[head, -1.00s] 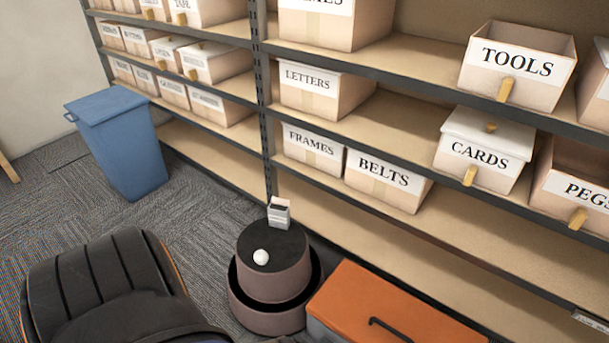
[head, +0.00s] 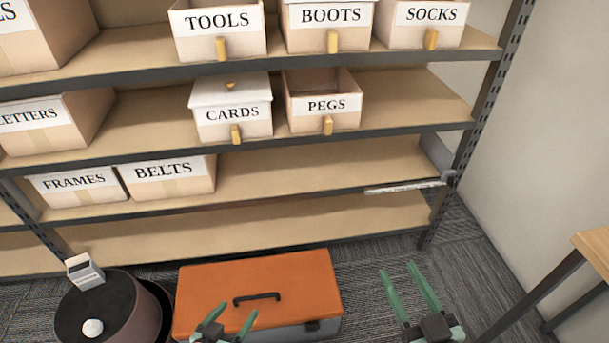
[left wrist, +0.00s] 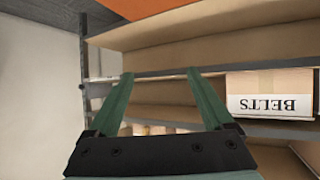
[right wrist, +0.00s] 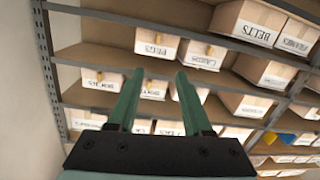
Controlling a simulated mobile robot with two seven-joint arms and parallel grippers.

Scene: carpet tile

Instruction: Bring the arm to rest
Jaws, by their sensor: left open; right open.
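My left gripper (head: 228,322) is at the bottom edge of the head view, in front of the orange toolbox. Its two green fingers are apart with nothing between them, as the left wrist view (left wrist: 160,95) also shows. My right gripper (head: 412,290) is farther right, over the carpet beside the toolbox. Its fingers are spread and empty, and the right wrist view (right wrist: 157,90) shows only the shelf boxes beyond them. Both grippers appear apart from every object. The arms behind the grippers are mostly out of the head view.
An orange toolbox (head: 290,280) lies in front of the shelf rack (head: 330,210). A wooden table (head: 597,248) stands at the right. Labelled boxes fill parts of the shelves.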

